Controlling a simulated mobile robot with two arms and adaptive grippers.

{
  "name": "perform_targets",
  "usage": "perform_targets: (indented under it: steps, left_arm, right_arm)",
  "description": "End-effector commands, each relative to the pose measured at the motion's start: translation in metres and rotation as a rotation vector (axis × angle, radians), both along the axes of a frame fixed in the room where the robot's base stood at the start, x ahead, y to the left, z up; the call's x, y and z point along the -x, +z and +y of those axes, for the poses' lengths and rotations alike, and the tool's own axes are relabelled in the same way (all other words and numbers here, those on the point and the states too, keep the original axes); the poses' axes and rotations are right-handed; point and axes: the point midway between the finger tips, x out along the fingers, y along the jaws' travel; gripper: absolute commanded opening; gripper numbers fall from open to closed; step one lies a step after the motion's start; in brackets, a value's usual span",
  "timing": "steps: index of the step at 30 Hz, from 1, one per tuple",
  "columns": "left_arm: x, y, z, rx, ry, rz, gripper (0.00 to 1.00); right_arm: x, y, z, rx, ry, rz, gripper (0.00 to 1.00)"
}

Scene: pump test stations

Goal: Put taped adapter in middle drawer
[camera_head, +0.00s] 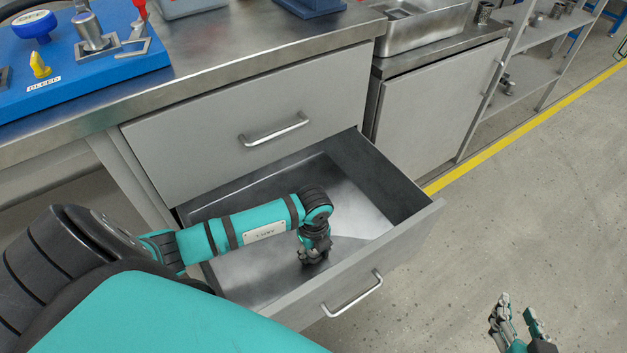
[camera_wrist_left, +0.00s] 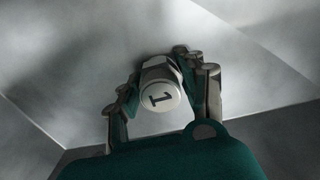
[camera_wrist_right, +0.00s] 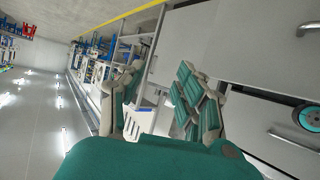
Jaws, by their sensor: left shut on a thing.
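The adapter (camera_wrist_left: 160,95) is a small round metal piece with a pale end cap marked "1". It sits between the fingers of my left gripper (camera_wrist_left: 162,88), which is shut on it. I cannot make out tape on it. In the head view my left gripper (camera_head: 314,258) points down inside the pulled-out drawer (camera_head: 345,205), low over its bare metal floor, and hides the adapter. I cannot tell whether the adapter touches the floor. The open drawer is below a shut drawer (camera_head: 250,130). My right gripper (camera_head: 516,322) is open and empty over the floor at lower right.
The drawer's front panel with its handle (camera_head: 352,295) stands out into the room. Above is a steel worktop (camera_head: 245,55) with a blue pump board (camera_head: 90,75). A grey cabinet (camera_head: 435,105) stands right. The floor (camera_head: 530,210) at right is clear.

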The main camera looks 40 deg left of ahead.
Motion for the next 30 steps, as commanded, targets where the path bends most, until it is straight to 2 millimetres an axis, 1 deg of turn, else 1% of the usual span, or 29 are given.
perform_targets:
  steps: [11, 12, 16, 17, 27, 30]
  left_arm:
    - [0.0, -0.002, 0.0, 0.0, 0.0, 0.0, 0.0]
    - [0.0, -0.002, 0.0, 0.0, 0.0, 0.0, 0.43]
    - [0.0, -0.002, 0.0, 0.0, 0.0, 0.0, 0.6]
    - [0.0, -0.002, 0.0, 0.0, 0.0, 0.0, 0.63]
    - [0.0, 0.001, 0.0, 0.0, 0.0, -0.001, 0.63]
    - [0.0, 0.01, 0.0, -0.001, 0.0, -0.001, 0.63]
  right_arm:
    - [-0.002, 0.003, 0.001, -0.005, 0.001, -0.022, 0.34]
    - [-0.003, 0.004, 0.001, -0.006, 0.001, -0.024, 0.34]
    - [-0.002, 0.004, 0.001, -0.006, 0.002, -0.022, 0.34]
    - [-0.002, 0.004, 0.001, -0.006, 0.002, -0.022, 0.34]
    - [-0.002, 0.003, 0.001, -0.004, 0.002, -0.013, 0.34]
    - [0.007, -0.007, -0.004, 0.014, -0.006, 0.059, 0.34]
